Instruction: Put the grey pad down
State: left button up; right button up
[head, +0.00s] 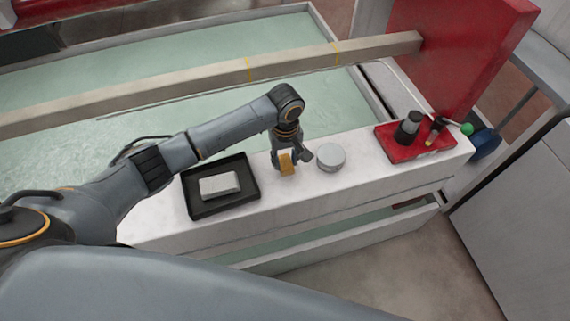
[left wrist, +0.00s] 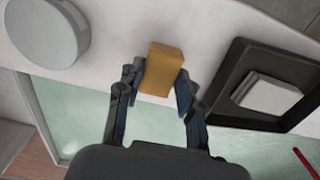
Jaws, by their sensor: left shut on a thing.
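A light grey pad (head: 220,185) lies flat inside a black tray (head: 188,199) on the white ledge. In the left wrist view the grey pad (left wrist: 267,95) rests in the black tray (left wrist: 234,53) at the right, apart from my fingers. My left gripper (head: 288,163) is to the right of the tray, over the ledge. It is shut on a yellow-brown block (left wrist: 160,70), which is between its two fingers. The block (head: 287,165) stands at or just above the ledge; I cannot tell if it touches. My right gripper is not in view.
A round grey-white disc (head: 330,157) sits close to the right of my left gripper. A red tray (head: 387,150) with a dark cylinder (head: 408,128) and small tools is at the ledge's right end. A long beam (head: 200,85) crosses above the water basin behind.

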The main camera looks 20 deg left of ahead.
aim_at(285, 162)
pick_arm(q)
jog(key=shift+s+f, duration=0.15)
jog(key=shift+f, duration=1.15)
jog(key=o, duration=0.8)
jog(key=shift+f, duration=0.1)
jog(key=shift+o, duration=0.2)
notch_tip(285, 162, up, 12)
jog(key=shift+r+p, duration=0.2)
jog(key=shift+p, duration=0.15)
